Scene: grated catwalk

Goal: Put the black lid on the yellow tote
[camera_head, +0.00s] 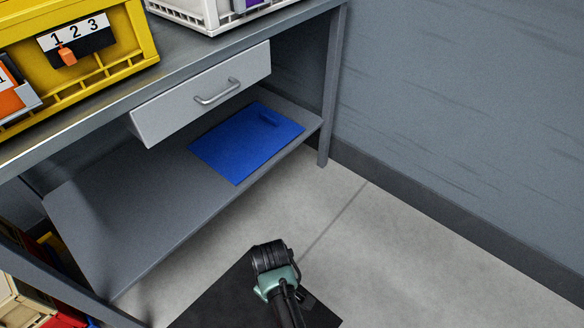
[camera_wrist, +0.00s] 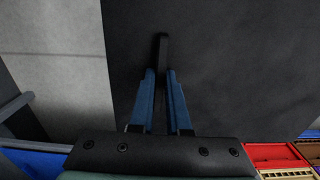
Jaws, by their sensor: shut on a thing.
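The yellow tote (camera_head: 132,36) stands on the workbench at the top left of the head view, cut off by the frame edge, with a "1 2 3" card on its front. The black lid (camera_head: 215,298) is at the bottom of the head view, partly behind my arm and cut off below. In the wrist view the black lid (camera_wrist: 235,65) fills much of the picture. My gripper (camera_wrist: 161,75) is shut on its upright black handle, with blue fingers on both sides. In the head view my wrist hides the fingers. The tote's inside is out of view.
A white crate (camera_head: 205,14) stands on the bench right of the tote. A grey drawer (camera_head: 175,108) below the bench top is pulled out. A blue lid-like panel (camera_head: 235,150) lies on the lower shelf (camera_head: 130,225). Floor is clear toward the right wall (camera_head: 460,90). Coloured bins (camera_wrist: 280,155) show lower right.

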